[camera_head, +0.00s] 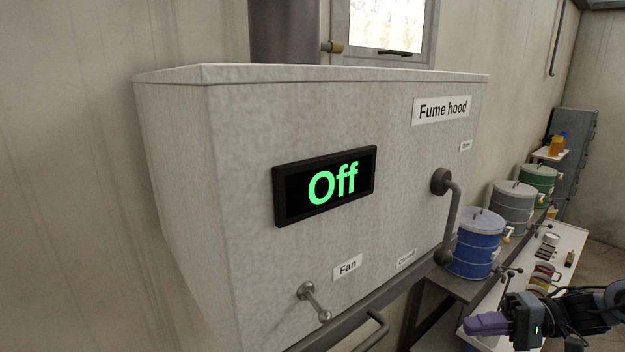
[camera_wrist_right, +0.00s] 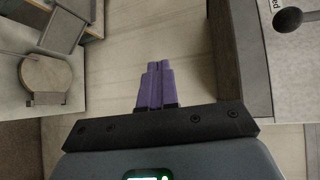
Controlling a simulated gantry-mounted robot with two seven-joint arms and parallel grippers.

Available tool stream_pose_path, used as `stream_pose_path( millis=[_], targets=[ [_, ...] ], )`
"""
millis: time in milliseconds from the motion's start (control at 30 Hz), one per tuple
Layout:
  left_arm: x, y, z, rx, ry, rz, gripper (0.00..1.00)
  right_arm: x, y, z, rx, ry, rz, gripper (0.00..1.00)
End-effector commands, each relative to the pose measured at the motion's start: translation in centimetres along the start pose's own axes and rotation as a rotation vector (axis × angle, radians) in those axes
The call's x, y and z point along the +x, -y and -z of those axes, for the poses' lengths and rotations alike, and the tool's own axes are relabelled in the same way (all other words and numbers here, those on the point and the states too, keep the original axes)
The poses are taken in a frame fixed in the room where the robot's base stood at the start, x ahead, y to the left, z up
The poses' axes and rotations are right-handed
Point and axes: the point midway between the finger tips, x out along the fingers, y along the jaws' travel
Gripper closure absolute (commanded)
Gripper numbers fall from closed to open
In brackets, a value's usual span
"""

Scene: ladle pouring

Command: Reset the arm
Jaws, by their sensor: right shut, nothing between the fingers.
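My right gripper (camera_head: 472,325) is at the lower right of the head view, its purple fingers pointing left. In the right wrist view its purple fingers (camera_wrist_right: 155,78) are together with nothing between them. It is apart from the fume hood (camera_head: 240,120) and hangs in front of the bench at the right. My left gripper does not show in either view.
The hood's display (camera_head: 325,186) reads "Off". A fan lever (camera_head: 314,301) and a large handle (camera_head: 452,215) stick out from its front. A blue drum (camera_head: 479,245), a grey drum (camera_head: 513,208) and a green drum (camera_head: 538,184) stand along the bench.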

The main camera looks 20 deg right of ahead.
Motion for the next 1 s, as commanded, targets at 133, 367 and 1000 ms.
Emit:
stream_pose_path(
  millis=[133,367,1000],
  targets=[
    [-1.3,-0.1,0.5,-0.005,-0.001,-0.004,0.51,7.4,-8.5,-3.2,0.107,0.081,0.011,1.00],
    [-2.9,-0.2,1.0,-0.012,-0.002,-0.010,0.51,18.9,-19.1,-10.9,0.022,0.019,-0.008,1.00],
    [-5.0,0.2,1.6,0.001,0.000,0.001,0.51,21.5,-21.7,-21.4,-0.604,-0.401,-0.942,1.00]
  ],
)
